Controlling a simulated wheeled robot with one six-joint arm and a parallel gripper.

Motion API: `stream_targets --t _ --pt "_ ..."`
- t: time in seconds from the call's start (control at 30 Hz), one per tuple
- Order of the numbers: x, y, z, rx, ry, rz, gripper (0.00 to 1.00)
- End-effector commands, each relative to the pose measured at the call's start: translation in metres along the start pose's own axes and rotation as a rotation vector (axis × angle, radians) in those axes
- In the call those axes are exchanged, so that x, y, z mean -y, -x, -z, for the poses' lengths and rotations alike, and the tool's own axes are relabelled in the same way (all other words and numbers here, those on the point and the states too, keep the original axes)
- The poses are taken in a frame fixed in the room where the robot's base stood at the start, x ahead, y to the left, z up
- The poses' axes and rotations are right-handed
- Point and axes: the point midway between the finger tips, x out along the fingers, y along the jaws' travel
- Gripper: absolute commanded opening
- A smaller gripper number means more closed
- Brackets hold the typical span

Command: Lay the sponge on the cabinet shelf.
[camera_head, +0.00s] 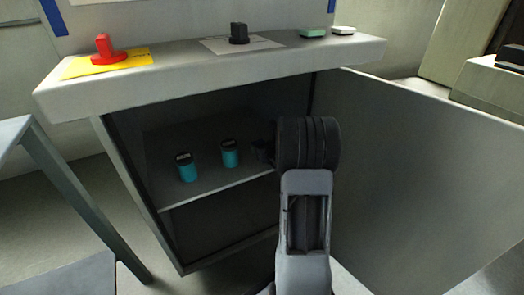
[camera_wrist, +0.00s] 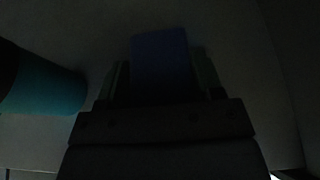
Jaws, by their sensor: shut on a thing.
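The sponge (camera_wrist: 160,62) is a dark blue block in the wrist view, held between the two fingers of my gripper (camera_wrist: 160,80). My gripper (camera_head: 263,153) reaches into the open cabinet from the right in the head view, mostly behind my arm; the sponge is hidden there. The cabinet shelf (camera_head: 205,187) is a grey board inside the cabinet. The grey surface in front of the fingers in the wrist view is very dark. I cannot tell whether the sponge touches the shelf.
Two teal cans with dark lids, a left one (camera_head: 186,168) and a right one (camera_head: 229,154), stand on the shelf. One teal can (camera_wrist: 45,88) is close left of my gripper. The open door (camera_head: 425,170) is at right. The worktop (camera_head: 210,65) overhangs above. A table (camera_head: 60,170) stands left.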

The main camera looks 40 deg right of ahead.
Motion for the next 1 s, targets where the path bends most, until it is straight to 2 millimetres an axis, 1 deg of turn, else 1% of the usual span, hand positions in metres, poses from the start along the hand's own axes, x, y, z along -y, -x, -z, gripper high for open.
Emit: stream_targets --t 0.17,0.37,0.4,0.63,0.67,0.87,1.0 --pt "-0.0001 0.0004 -0.0013 0.001 0.000 0.000 0.39" --pt "-0.0002 -0.0014 0.0032 0.001 0.001 0.000 0.39" --pt "-0.0002 -0.0010 0.0023 0.001 0.001 0.000 0.63" --pt "-0.0003 -0.0008 0.0018 0.001 0.000 0.000 0.85" --pt "-0.0003 -0.0008 0.0018 0.001 0.000 0.000 0.86" --pt "-0.0003 -0.0007 0.0015 0.001 0.000 0.000 0.86" --pt "-0.0002 0.0023 -0.0045 0.001 0.000 0.000 0.86"
